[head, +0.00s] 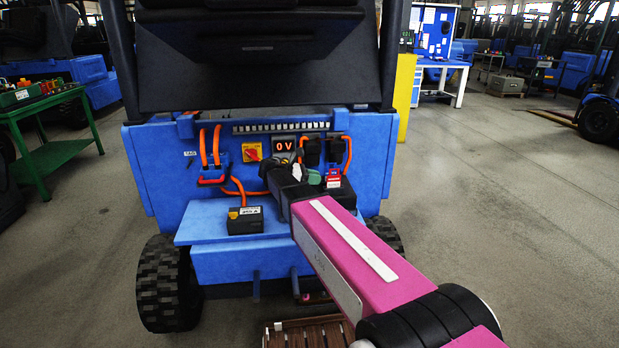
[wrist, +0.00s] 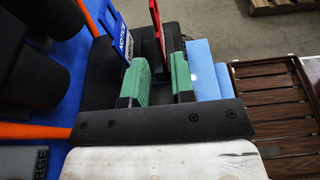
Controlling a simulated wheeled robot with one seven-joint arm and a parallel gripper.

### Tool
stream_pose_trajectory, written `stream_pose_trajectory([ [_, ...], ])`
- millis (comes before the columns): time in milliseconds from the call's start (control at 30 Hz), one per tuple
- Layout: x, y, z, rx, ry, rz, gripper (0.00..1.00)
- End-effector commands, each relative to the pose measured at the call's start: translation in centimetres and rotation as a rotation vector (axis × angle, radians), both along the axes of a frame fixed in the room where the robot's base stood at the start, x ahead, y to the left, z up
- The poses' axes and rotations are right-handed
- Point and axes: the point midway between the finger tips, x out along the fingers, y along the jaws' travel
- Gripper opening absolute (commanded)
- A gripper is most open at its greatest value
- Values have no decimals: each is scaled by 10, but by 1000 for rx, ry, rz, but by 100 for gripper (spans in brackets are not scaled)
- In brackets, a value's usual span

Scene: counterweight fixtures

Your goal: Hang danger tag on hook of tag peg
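A red tag, apparently the danger tag (wrist: 156,22), stands nearly edge-on in the wrist view, in a dark holder beside a blue NOTICE tag (wrist: 121,38). In the head view red (head: 333,181) shows by my fingers, partly hidden. My gripper (wrist: 161,82) has green finger pads, apart with a gap between them. The red tag lies ahead of this gap, and no pad visibly grips it. The head view shows the gripper (head: 323,178) low at the right of the blue machine panel. A small TAG label (head: 190,154) is at the panel's left; I cannot make out a hook there.
Orange cables (head: 217,147), a red-yellow switch (head: 252,152) and a 0 V display (head: 284,145) are on the panel. A dark box (head: 245,220) sits on the blue ledge (head: 200,231). A brown slatted platform (wrist: 270,85) is at the right of the wrist view.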

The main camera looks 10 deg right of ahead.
Motion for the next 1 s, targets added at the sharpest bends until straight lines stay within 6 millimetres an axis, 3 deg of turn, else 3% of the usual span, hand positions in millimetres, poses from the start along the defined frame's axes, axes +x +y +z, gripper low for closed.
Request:
stream_pose_trajectory([
  [600,0,-58,-15,0,-2,-1,23],
  [1000,0,-67,-18,1,-1,1,23],
])
